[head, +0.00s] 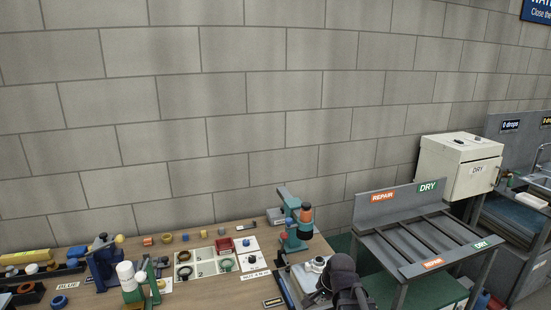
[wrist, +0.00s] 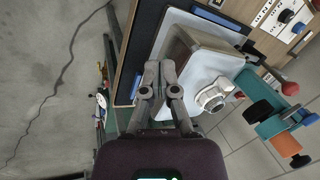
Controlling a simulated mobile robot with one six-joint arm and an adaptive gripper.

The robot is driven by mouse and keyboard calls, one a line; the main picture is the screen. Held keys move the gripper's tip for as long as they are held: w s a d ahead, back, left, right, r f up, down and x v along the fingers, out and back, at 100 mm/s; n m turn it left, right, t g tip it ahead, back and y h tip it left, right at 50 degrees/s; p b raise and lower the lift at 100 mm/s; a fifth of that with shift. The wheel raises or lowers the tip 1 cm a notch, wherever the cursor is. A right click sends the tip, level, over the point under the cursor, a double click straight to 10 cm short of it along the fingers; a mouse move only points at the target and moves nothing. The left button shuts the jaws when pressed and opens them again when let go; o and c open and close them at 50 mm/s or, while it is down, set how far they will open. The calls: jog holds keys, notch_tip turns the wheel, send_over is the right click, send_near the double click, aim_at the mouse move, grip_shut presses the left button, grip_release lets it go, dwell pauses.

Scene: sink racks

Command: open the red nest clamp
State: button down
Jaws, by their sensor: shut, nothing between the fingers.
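I cannot pick out a red nest clamp with certainty. My gripper (wrist: 160,66) is shut and empty, over the edge of a pale block (wrist: 200,70) with a white round fitting (wrist: 211,97). Whether it touches the block I cannot tell. In the head view my dark wrist hides the fingertips.
Blue (head: 104,265) and green (head: 132,292) fixtures stand on the bench's left part. A divided white parts tray (head: 203,254) lies mid-bench. A grey rack (head: 420,237) labelled REPAIR and DRY stands right of the bench. Grey floor (wrist: 45,60) is clear at the wrist view's left.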

jog(key=s+d+f+n+g+h, duration=0.1)
jog(key=s+d+n+g+h, duration=0.1)
jog(key=s+n, duration=0.7)
jog(key=shift+s+d+g, duration=0.55)
jog(key=shift+d+g, duration=0.05)
jog(key=shift+d, duration=0.25)
jog(key=c, duration=1.4)
grip_release()
